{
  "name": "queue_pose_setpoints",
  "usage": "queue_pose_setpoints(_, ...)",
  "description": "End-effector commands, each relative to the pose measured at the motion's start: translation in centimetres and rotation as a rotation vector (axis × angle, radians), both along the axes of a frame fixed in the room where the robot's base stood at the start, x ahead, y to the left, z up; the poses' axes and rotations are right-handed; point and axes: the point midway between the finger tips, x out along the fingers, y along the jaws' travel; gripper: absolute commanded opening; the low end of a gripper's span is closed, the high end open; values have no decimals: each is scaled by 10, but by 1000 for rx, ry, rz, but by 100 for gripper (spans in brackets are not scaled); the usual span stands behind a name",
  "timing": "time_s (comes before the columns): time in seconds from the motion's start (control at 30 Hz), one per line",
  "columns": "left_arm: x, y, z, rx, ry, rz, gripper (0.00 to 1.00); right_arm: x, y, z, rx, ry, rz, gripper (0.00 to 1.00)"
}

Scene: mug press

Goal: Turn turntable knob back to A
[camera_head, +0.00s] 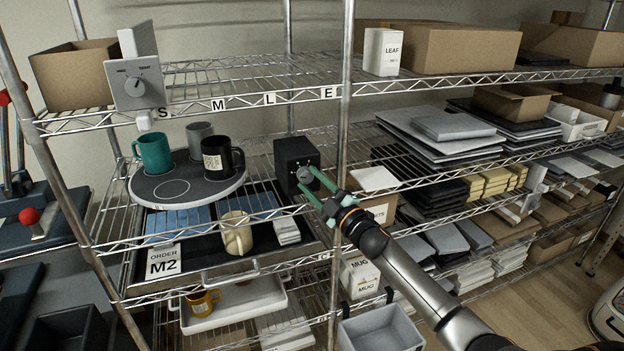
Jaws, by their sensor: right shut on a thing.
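The round grey turntable (160,190) stands on the middle shelf with a teal mug (153,152), a grey mug (196,135) and a black mug (217,158) on it. A black control box (288,151) with a round grey knob (305,174) sits right of the turntable. My right gripper (312,180) has its green fingers around the knob and is shut on it. The knob's markings are too small to read. My left gripper is not in view.
A grey dial box (136,82) hangs at the upper left. A shelf post (345,110) rises close to the control box. A cream mug (236,236) and an "ORDER M2" card (162,262) are in front of the turntable. A yellow mug (203,302) sits in a white tray below.

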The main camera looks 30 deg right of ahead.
Motion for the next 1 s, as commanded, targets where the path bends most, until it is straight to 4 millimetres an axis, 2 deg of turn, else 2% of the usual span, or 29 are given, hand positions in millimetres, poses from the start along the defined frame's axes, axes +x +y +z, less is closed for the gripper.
queue_pose_setpoints(0.63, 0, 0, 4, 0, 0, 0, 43, 0, 0, 0, -51, 13, -1, 0)
queue_pose_setpoints(0.67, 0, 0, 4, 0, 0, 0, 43, 0, 0, 0, -50, 13, -1, 50)
queue_pose_setpoints(0.9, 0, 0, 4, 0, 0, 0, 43, 0, 0, 0, -48, 12, -1, 76)
queue_pose_setpoints(1.0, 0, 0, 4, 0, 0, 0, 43, 0, 0, 0, -47, 12, -1, 76)
